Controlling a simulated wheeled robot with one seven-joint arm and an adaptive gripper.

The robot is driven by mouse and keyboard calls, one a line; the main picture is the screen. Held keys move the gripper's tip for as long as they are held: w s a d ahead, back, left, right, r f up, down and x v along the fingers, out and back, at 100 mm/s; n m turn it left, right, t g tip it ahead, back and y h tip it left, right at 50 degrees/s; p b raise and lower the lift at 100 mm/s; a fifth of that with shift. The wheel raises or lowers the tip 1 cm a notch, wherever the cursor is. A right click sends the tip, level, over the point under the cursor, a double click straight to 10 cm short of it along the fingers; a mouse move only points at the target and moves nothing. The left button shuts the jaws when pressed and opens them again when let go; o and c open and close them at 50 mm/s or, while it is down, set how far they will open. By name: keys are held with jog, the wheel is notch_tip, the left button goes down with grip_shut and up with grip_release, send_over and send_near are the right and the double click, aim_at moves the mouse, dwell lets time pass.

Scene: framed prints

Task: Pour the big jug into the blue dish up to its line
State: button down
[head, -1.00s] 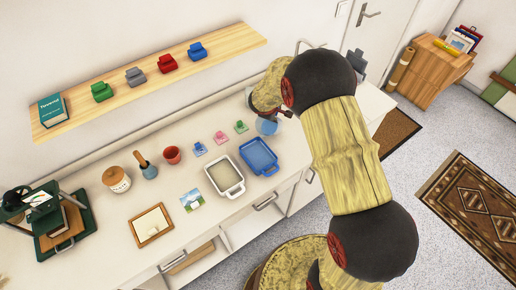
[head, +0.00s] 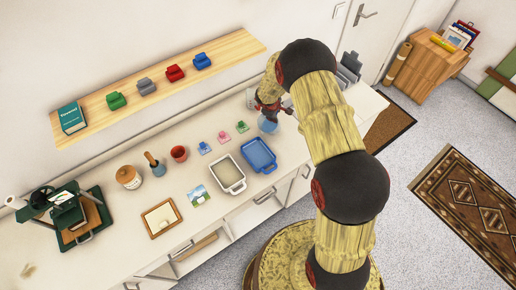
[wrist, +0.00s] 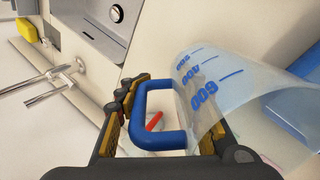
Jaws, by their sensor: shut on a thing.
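The big jug is clear with a blue handle and blue marks; in the wrist view the jug (wrist: 225,80) shows the number 600. My gripper (wrist: 160,118) is shut on its handle. In the head view the jug (head: 267,124) is at the back of the counter, behind the blue dish, with my gripper (head: 268,104) above it, partly hidden by my arm. The blue dish (head: 259,155) is rectangular and sits on the counter; part of it seems to show at the wrist view's right edge (wrist: 302,108). Its line and the jug's liquid level cannot be made out.
A white dish (head: 229,175) stands left of the blue one. A wooden shelf (head: 221,61) runs above. A grey rack (head: 349,68) stands right.

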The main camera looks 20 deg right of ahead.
jog(key=shift+w+d+f+g+y+p, duration=0.4)
jog(key=shift+g+y+p, duration=0.25)
jog(key=shift+p, duration=6.35)
jog(key=f+g+p, duration=0.1)
jog(key=p, duration=0.4)
jog(key=shift+w+d+y+p, duration=0.1)
jog(key=shift+w+y+p, duration=0.05)
jog(key=shift+y+p, duration=0.2)
jog(key=f+b, duration=0.1)
jog(key=f+g+y+b, duration=0.1)
jog(key=shift+w+d+b, duration=0.2)
jog(key=shift+d+b, duration=0.05)
jog(key=shift+b, duration=0.15)
jog(key=shift+f+g+y+b, duration=0.3)
jog(key=shift+f+g+b, duration=0.1)
jog(key=shift+b, duration=0.75)
jog(key=shift+a+b, duration=0.1)
jog(key=shift+b, duration=0.5)
